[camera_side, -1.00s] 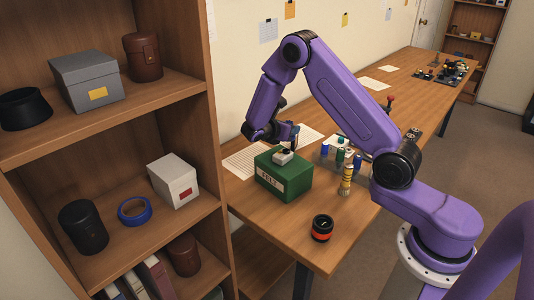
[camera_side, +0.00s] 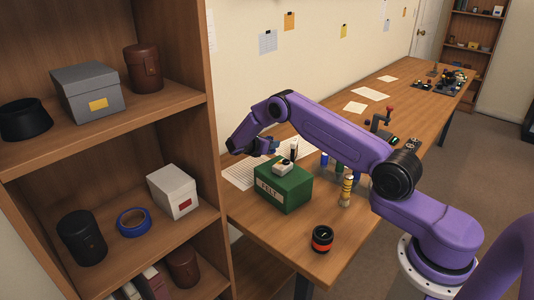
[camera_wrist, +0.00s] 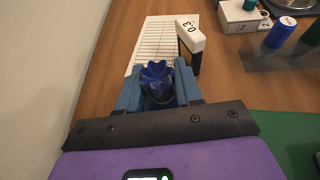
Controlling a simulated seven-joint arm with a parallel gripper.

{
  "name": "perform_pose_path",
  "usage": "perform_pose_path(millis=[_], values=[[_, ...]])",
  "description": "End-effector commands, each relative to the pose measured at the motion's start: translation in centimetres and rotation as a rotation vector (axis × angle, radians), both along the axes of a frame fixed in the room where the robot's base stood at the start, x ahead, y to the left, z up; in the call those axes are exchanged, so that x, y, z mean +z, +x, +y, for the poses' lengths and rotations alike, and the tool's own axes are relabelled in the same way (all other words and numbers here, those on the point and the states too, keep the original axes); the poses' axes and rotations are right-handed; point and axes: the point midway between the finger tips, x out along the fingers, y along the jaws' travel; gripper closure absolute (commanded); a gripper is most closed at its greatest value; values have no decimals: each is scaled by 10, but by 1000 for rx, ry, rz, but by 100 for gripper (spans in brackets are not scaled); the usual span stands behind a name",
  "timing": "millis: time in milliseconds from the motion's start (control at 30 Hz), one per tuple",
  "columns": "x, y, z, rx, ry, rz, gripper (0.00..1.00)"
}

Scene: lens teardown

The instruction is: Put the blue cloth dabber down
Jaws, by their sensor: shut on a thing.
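The blue cloth dabber (camera_wrist: 157,82), with a fluted blue top, is between the blue fingers of my gripper (camera_wrist: 158,92) in the wrist view. My gripper is shut on it. The dabber cannot be made out clearly there. Its lower end is hidden, so I cannot tell whether it touches the table.
The green box (camera_side: 271,194) stands close to my gripper, with a small white item (camera_side: 283,168) on top. A white-capped block marked 0.3 (camera_wrist: 190,35) stands just beyond the fingers. A ruled paper sheet (camera_wrist: 151,42) lies behind. An orange-banded black cylinder (camera_side: 322,239) is near the front edge.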

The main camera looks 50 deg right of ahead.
Motion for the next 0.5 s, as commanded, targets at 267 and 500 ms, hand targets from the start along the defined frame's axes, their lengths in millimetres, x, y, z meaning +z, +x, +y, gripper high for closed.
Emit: perform_pose_path(millis=[267,500], values=[[-16,12,-4,-1,1,0,94],[-26,19,-6,0,0,-1,94]])
